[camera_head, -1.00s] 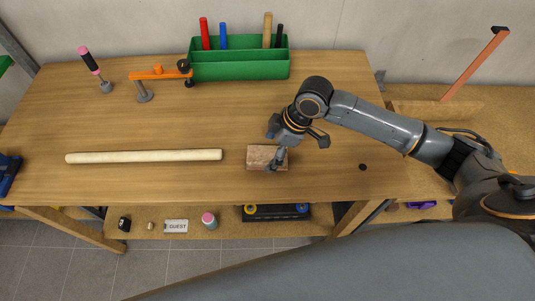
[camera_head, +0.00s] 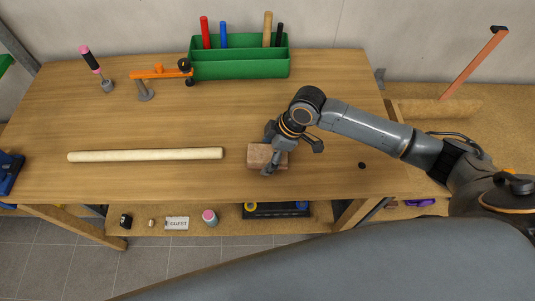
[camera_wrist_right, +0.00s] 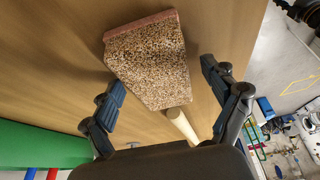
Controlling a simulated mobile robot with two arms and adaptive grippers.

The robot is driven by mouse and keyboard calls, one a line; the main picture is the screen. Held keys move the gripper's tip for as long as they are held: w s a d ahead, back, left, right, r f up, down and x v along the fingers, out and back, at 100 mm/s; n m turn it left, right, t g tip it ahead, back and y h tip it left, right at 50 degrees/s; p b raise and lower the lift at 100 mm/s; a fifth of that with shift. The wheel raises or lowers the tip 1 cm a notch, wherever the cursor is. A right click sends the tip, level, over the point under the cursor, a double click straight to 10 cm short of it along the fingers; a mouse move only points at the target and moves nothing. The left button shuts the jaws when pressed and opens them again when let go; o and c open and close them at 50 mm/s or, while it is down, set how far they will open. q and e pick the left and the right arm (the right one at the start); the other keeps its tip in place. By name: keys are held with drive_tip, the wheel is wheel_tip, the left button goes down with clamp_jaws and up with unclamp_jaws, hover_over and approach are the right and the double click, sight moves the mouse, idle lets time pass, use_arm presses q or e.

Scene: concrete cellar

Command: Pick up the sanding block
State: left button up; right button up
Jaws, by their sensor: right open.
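The sanding block (camera_head: 257,157) is a brownish-pink block lying on the wooden workbench, right of the long pale rod. In the right wrist view the block (camera_wrist_right: 150,60) shows a speckled, gritty face and a reddish edge. My right gripper (camera_head: 271,153) is over the block in the head view and hides part of it. In the right wrist view the gripper (camera_wrist_right: 163,90) is open, one finger on each side of the block, and the block lies beyond the fingertips. I cannot tell how much height separates them. My left gripper is not in view.
A pale rod (camera_head: 146,155) lies left of the block. A green bin (camera_head: 240,68) with upright tools stands at the back. An orange clamp-like tool (camera_head: 160,74) and a pink-topped tool (camera_head: 90,58) stand at the back left. A lower shelf holds small items.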

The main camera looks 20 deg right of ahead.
drive_tip(key=c, duration=1.2)
drive_tip(key=shift+c, duration=0.2)
